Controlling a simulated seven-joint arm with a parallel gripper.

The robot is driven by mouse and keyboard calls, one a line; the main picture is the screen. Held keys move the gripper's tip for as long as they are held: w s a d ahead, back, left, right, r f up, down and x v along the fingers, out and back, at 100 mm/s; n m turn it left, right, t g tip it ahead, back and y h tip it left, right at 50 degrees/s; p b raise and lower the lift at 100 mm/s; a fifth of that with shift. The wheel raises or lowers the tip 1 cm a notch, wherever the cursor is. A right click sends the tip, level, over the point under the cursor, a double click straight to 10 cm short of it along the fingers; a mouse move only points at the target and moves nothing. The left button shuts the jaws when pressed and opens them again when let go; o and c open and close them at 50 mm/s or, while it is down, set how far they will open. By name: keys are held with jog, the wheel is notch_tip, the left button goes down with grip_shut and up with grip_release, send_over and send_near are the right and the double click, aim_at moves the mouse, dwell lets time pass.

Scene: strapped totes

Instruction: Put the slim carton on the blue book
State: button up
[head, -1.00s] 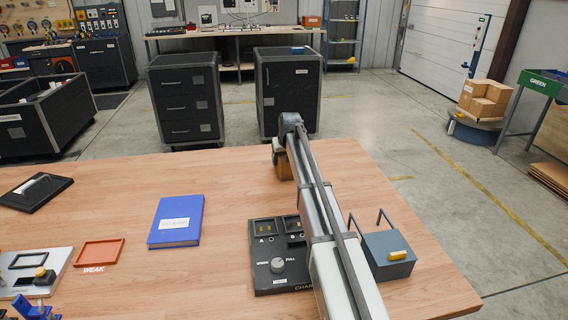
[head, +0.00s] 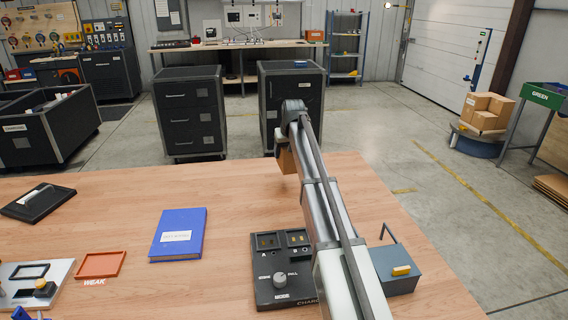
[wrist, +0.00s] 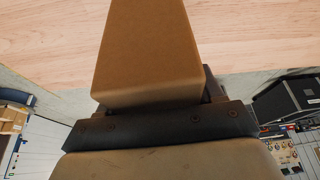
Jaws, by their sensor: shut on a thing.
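The slim carton is a brown box (head: 286,160), mostly hidden behind my arm near the far edge of the table in the head view. In the wrist view the carton (wrist: 150,50) fills the upper middle, held at my gripper (wrist: 158,108). My gripper (head: 284,146) is shut on the carton and appears to hold it just above the table. The blue book (head: 178,234) lies flat on the table, left of my gripper and nearer the camera, with a white label on its cover. Its top is bare.
A charger box with a dial (head: 279,280) stands right of the book. A blue-grey box with handles (head: 398,283) is at the right. An orange tray (head: 100,264) and a black tray (head: 38,203) lie left. The wood between book and carton is clear.

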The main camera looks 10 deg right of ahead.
jog(key=shift+r, duration=0.7)
jog(key=shift+a+r, duration=0.1)
jog(key=shift+a, duration=0.05)
jog(key=s+a+r+n, duration=0.1)
jog(key=s+a+n, duration=0.1)
jog(key=a, duration=1.4)
jog(key=n+g+y, duration=0.1)
jog(key=n+y, duration=0.2)
jog(key=n, duration=0.3)
send_over(178, 228)
jog(key=shift+f, duration=4.25)
